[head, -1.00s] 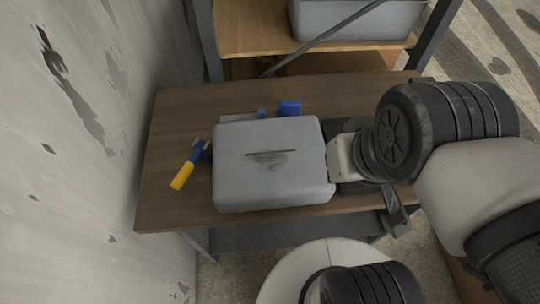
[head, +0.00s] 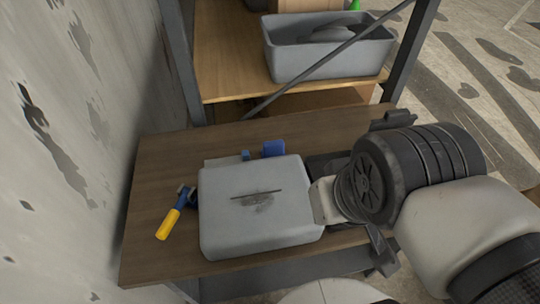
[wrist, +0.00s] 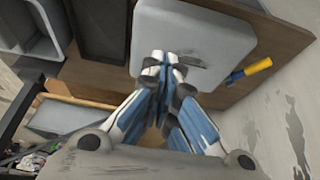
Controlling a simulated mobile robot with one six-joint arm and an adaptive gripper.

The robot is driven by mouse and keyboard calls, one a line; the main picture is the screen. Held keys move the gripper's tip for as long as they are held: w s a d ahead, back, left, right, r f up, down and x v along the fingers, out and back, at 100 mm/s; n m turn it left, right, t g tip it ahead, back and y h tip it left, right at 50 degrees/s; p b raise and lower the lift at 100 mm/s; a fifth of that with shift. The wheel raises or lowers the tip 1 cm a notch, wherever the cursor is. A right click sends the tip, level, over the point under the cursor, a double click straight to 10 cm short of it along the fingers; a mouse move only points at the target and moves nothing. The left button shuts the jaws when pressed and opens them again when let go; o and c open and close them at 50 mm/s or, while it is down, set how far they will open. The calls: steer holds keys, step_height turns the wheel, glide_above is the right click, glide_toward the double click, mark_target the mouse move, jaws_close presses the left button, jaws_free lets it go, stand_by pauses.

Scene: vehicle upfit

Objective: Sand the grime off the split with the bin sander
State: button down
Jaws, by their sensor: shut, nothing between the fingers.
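The split (head: 257,194) is a thin dark slit in the top of a grey case (head: 225,232) on the wooden bench. A dark smudge of grime (head: 258,203) lies along it. In the wrist view the case (wrist: 205,25) is at the top centre, and the split is partly behind my fingers. A grey bin (head: 285,65) stands on the shelf behind the bench. A darker grey rounded object (head: 335,33) lies in it; I cannot tell for certain that it is the sander. My gripper (wrist: 161,62) is shut and empty, above the case; my arm hides its fingers in the head view.
A yellow-and-blue hand tool (head: 172,216) lies left of the case. Blue items (head: 273,148) sit behind it. A dark tray (wrist: 101,30) and a grey tray (wrist: 48,45) are beside it in the wrist view. A shelf post and diagonal brace (head: 330,58) stand before the bin. A wall is at left.

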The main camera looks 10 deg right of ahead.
mark_target(273, 151)
steer(key=c, duration=2.3)
jaws_free()
